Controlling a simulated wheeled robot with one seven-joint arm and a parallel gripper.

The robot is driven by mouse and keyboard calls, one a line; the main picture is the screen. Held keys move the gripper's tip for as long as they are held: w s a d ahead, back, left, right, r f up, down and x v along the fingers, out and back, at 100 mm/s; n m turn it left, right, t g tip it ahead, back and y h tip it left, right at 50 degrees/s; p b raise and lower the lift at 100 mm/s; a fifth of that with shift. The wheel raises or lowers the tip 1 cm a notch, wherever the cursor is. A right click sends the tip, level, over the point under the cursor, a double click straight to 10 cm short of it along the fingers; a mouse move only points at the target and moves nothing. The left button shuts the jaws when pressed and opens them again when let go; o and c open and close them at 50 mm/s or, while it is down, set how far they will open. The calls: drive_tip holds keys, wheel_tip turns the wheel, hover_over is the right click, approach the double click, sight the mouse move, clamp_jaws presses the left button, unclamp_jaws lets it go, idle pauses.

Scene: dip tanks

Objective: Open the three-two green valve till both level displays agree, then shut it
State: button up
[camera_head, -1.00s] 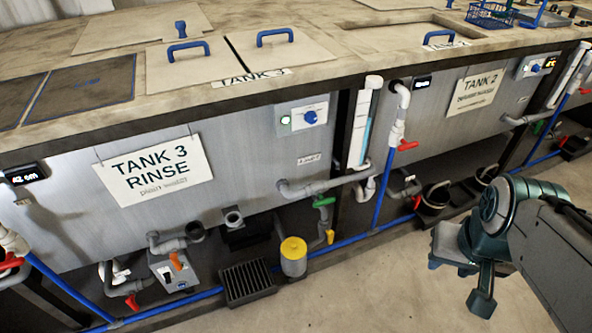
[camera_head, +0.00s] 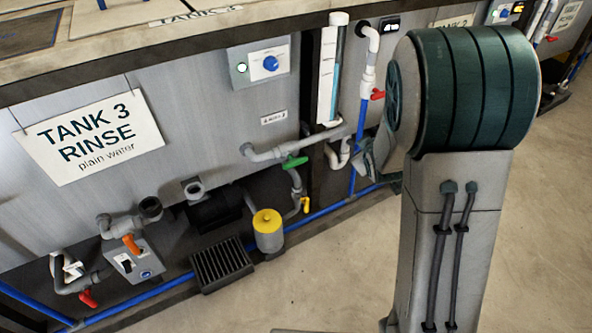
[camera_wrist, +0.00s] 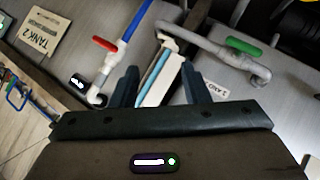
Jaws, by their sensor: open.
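The green valve handle (camera_head: 294,162) sits on the grey pipe between the tank 3 and tank 2 panels. It looks roughly level, across the top of the downward pipe. It also shows at the upper right of the wrist view (camera_wrist: 243,46). My gripper (camera_wrist: 159,69) is open and empty, with the handle off to the right of its fingers. In the head view my arm hides most of it. A level display (camera_head: 390,25) is beside the tank 2 pipe; it also shows in the wrist view (camera_wrist: 77,82), its digits unreadable. No second level display is in the head view.
A sight tube (camera_head: 328,75) stands left of a red-handled valve (camera_head: 377,94). A yellow-topped canister (camera_head: 267,228), a yellow handle (camera_head: 305,204) and a black grate (camera_head: 221,264) are below the green handle. The floor (camera_head: 330,285) in front is clear.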

drive_tip(key=w+a+f+n+t+y+b, duration=0.15)
drive_tip(key=w+f+n+b, duration=0.25)
drive_tip(key=f, duration=0.4)
drive_tip(key=n+t+y+b, duration=0.2)
drive_tip(key=n+y+b, duration=0.65)
drive_tip(key=n, duration=0.35)
approach(297, 165)
drive_tip(key=b+x, duration=0.2)
drive_tip(key=x, duration=0.9)
drive_tip(key=shift+r, duration=0.1)
clamp_jaws()
